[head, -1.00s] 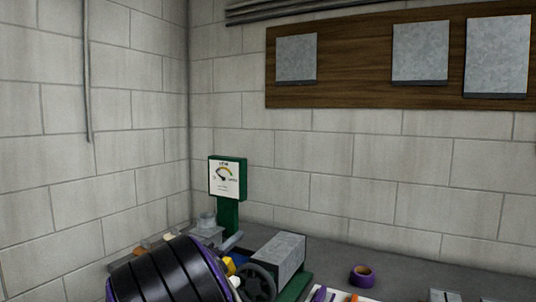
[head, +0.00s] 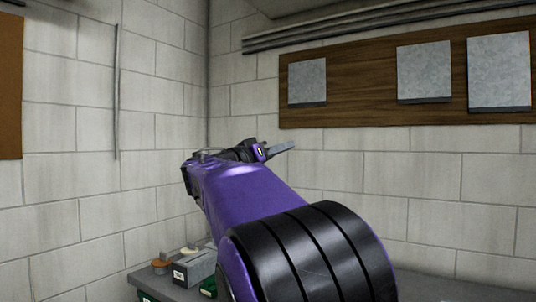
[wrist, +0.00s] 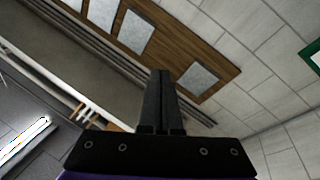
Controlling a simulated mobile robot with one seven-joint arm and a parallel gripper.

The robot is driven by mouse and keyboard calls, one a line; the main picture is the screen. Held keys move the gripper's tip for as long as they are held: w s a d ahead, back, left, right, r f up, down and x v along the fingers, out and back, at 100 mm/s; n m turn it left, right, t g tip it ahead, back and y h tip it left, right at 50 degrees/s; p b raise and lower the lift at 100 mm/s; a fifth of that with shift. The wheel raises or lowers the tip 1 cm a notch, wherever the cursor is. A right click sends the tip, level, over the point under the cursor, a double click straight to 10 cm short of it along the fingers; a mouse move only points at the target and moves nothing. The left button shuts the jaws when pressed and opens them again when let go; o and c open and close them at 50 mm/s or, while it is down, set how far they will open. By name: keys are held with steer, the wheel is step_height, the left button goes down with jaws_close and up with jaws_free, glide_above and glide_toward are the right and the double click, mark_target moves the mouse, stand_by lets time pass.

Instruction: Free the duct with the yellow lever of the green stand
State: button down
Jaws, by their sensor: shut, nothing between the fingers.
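My gripper (wrist: 162,78) is in the middle of the wrist view, its two dark fingers together and nothing between them. It is raised, with the wall and its boards behind it. In the head view my purple arm fills the middle and hides the place where the green stand, its yellow lever and the duct were seen. A green-edged white panel (wrist: 314,57) shows at the right edge of the wrist view, perhaps the stand's sign. The lever and the duct are in neither view now.
A grey box (head: 195,267) with a white label and an orange-brown round thing (head: 160,266) are on the bench at lower left. A small green thing (head: 209,287) is beside the box. A wooden board (head: 378,82) with grey metal sheets hangs on the block wall.

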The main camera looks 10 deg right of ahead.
step_height(320, 180, up, 4)
steer(key=s+d+m, duration=0.1)
steer(key=s+m, duration=0.1)
steer(key=s+a+f+b, duration=0.3)
steer(key=s+a+f, duration=0.1)
steer(key=s, duration=0.3)
steer(key=shift+a, duration=0.7)
